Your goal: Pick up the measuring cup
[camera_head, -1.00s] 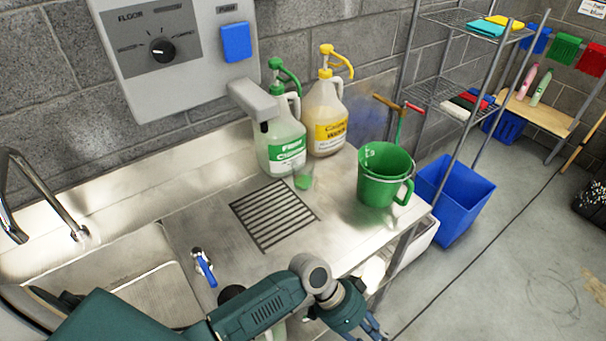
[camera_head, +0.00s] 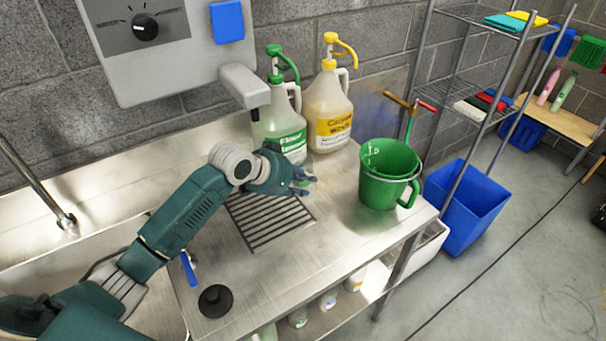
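A small green cup-like thing (camera_head: 301,183), likely the measuring cup, is on the steel counter in front of the green-labelled bottle. My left gripper (camera_head: 305,182) is right at it and hides most of it. Its fingers look spread, with green showing between them; I cannot tell whether they touch it. A larger green jug (camera_head: 388,175) with a side handle and pale markings stands upright at the counter's right end, apart from the gripper. My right gripper is not in view.
A green-pump bottle (camera_head: 282,125) and a yellow-pump bottle (camera_head: 328,112) stand behind the gripper. A grated drain (camera_head: 268,222) lies below it. A blue bin (camera_head: 465,205) stands right of the counter.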

